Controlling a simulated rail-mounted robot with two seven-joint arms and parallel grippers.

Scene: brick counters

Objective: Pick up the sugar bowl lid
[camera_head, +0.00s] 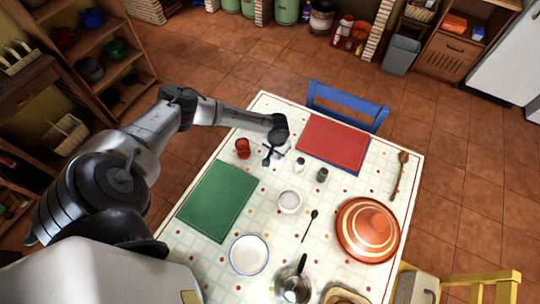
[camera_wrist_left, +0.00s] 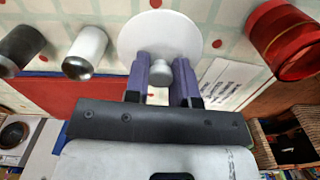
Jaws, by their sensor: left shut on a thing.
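The sugar bowl lid (camera_wrist_left: 160,30) is a white disc with a small round knob, seen in the left wrist view. My left gripper (camera_wrist_left: 163,75) is shut on the knob, with one purple-grey finger on each side of it. In the head view my left gripper (camera_head: 273,155) is over the far left part of the table, between the red glass and the red placemat. I cannot tell whether the lid touches the tablecloth. A small white bowl (camera_head: 289,201) stands near the middle of the table. My right gripper is not in view.
A red glass (camera_head: 243,148) stands left of the gripper. A white shaker (camera_head: 299,164) and a dark shaker (camera_head: 321,175) stand to its right. A red placemat (camera_head: 333,142), a green placemat (camera_head: 217,201) and an orange striped lidded dish (camera_head: 355,237) are on the table (camera_head: 228,157).

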